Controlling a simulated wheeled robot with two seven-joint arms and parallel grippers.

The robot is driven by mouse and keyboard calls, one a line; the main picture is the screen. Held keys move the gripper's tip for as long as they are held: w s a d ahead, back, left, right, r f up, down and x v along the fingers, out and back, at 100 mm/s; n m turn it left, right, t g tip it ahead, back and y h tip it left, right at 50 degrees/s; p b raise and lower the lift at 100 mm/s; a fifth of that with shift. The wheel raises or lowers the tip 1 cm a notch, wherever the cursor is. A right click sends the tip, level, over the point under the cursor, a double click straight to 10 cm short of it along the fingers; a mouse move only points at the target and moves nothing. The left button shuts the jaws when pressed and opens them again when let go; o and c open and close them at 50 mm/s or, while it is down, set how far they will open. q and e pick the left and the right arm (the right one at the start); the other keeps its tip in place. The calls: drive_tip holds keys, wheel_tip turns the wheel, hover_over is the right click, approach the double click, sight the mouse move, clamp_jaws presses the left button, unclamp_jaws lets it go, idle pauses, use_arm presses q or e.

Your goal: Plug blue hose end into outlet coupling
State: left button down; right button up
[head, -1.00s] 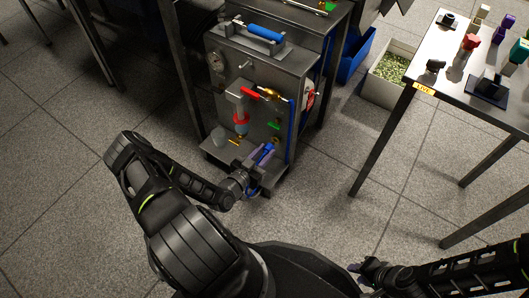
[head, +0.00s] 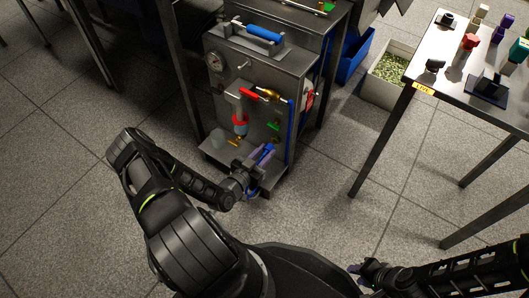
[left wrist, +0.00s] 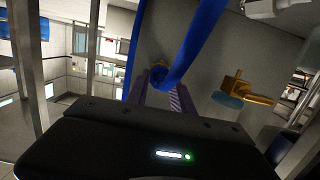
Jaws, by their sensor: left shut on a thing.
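The blue hose (left wrist: 195,45) comes down from the top of the left wrist view and curves to its end (left wrist: 166,80) between the purple fingers of my left gripper (left wrist: 162,88). In the head view my left gripper (head: 264,154) is shut on that end, low at the front of the grey metal cabinet (head: 238,72). A brass fitting, perhaps the outlet coupling (head: 275,141), shows just above the fingers. I cannot tell whether the hose end touches it. My right gripper (head: 362,274) is low at the bottom edge, its fingers too small to read.
A brass valve (left wrist: 242,92) with a teal disc stands right of the fingers. The cabinet front carries a red-handled valve (head: 252,94), a gauge (head: 215,62) and a green handle (head: 273,126). A table (head: 452,75) stands right.

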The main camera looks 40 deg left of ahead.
use_arm(q)
drive_tip(key=shift+w+b, duration=0.7)
drive_tip(key=shift+w, duration=0.25)
idle(3.1)
drive_tip(key=c, duration=1)
unclamp_jaws()
drive_tip(key=shift+s, duration=0.1)
drive_tip(key=shift+s+r+p, duration=0.15)
drive_tip(key=shift+s+p, duration=0.15)
drive_tip(key=shift+s, duration=0.65)
drive_tip(key=shift+s+r+p, duration=0.2)
drive_tip(key=shift+s+p, duration=0.1)
drive_tip(key=shift+s, duration=0.65)
drive_tip(key=shift+s+r+p, duration=0.15)
drive_tip(key=shift+s+p, duration=0.15)
drive_tip(key=shift+s, duration=0.65)
